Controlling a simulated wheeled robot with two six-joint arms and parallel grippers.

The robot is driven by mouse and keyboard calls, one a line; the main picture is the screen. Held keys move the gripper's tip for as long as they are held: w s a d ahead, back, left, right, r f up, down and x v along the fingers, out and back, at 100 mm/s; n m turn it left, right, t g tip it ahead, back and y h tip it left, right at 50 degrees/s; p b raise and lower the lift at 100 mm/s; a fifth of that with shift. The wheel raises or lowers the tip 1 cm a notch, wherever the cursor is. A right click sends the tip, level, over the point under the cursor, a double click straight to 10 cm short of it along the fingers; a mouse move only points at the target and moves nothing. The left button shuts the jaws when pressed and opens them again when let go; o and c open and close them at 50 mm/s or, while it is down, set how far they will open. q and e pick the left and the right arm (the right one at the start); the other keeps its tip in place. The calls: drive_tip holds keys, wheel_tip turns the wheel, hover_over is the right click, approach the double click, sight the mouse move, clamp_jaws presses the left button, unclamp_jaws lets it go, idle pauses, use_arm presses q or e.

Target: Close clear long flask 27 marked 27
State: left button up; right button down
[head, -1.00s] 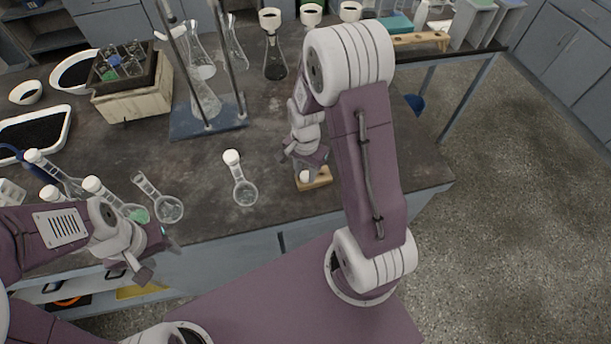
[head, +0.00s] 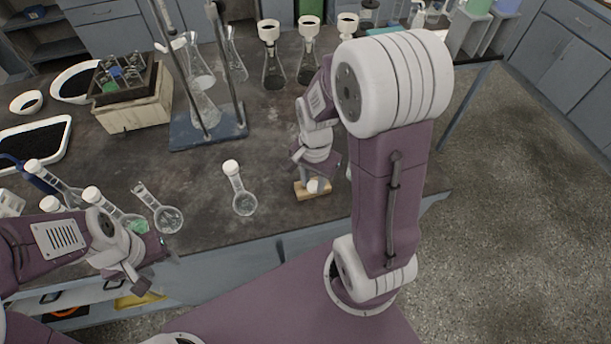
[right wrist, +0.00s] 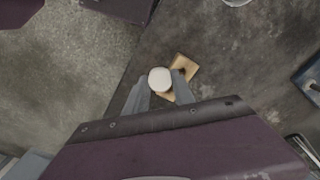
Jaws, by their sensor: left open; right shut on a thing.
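My right gripper (head: 322,176) is shut on a white cap (right wrist: 160,80), which sits between the fingertips in the right wrist view. A small wooden block (right wrist: 184,68) is just beyond the cap and offset from it, and the cap appears raised off it. The block also shows in the head view (head: 304,192). My left gripper (head: 154,264) is open and empty, in front of the uncapped flask.
A blue-based stand (head: 190,137), a wooden crate (head: 138,112) and funnel-topped flasks (head: 273,72) stand behind.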

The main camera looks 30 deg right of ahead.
drive_tip(key=s+r, duration=0.4)
drive_tip(key=s, duration=0.2)
drive_tip(key=shift+s+p, duration=0.3)
drive_tip(key=shift+s, duration=0.1)
